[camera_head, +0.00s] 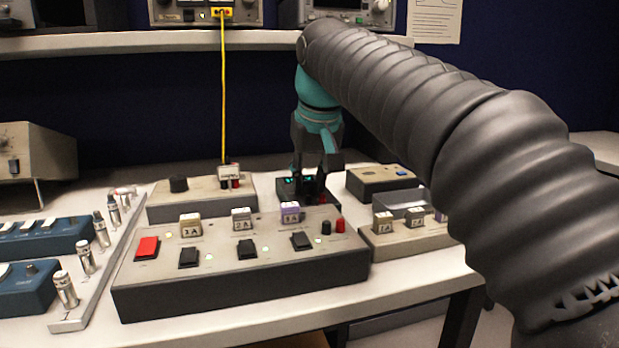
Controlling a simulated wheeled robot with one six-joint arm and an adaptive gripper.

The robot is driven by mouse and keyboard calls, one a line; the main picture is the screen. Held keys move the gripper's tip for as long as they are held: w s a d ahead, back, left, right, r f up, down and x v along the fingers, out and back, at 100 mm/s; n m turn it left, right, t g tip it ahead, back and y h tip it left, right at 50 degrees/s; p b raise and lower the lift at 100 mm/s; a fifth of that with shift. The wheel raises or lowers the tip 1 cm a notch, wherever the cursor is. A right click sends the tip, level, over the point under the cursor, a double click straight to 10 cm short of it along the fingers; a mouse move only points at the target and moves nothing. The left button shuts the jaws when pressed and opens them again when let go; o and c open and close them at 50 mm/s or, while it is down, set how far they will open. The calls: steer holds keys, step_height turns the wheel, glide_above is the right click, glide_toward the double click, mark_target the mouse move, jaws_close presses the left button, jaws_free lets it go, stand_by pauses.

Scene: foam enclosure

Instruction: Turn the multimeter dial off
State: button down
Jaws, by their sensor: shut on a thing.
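The multimeter appears to be the small dark box (284,192) behind the long grey panel, near the middle of the table. Small teal glows show on its top. My gripper (313,183) points down over it from behind. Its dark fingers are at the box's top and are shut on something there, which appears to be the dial. The dial itself is hidden by the fingers, so its setting cannot be read.
The long control panel (240,280) with switches and labelled blocks stands in front. A grey box (165,212) with a knob stands left of the multimeter, and a beige box (372,182) right. A yellow cable (223,95) hangs behind. Blue units (45,236) stand far left.

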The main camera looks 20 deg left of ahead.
steer(key=shift+n, duration=0.4)
steer(key=n+y+p, duration=0.1)
steer(key=n, duration=0.1)
steer(key=shift+w+n+g, duration=0.1)
steer(key=shift+n+g, duration=0.2)
steer(key=shift+g, duration=0.1)
steer(key=shift+w+n+g+y, duration=0.1)
steer(key=shift+n+g+y, duration=0.3)
steer(key=shift+n, duration=1.05)
steer(key=shift+n+g+y, duration=0.2)
steer(key=shift+n+g, duration=0.4)
steer(key=shift+n, duration=0.85)
steer(key=c, duration=0.9)
jaws_free()
steer(key=shift+d, duration=0.1)
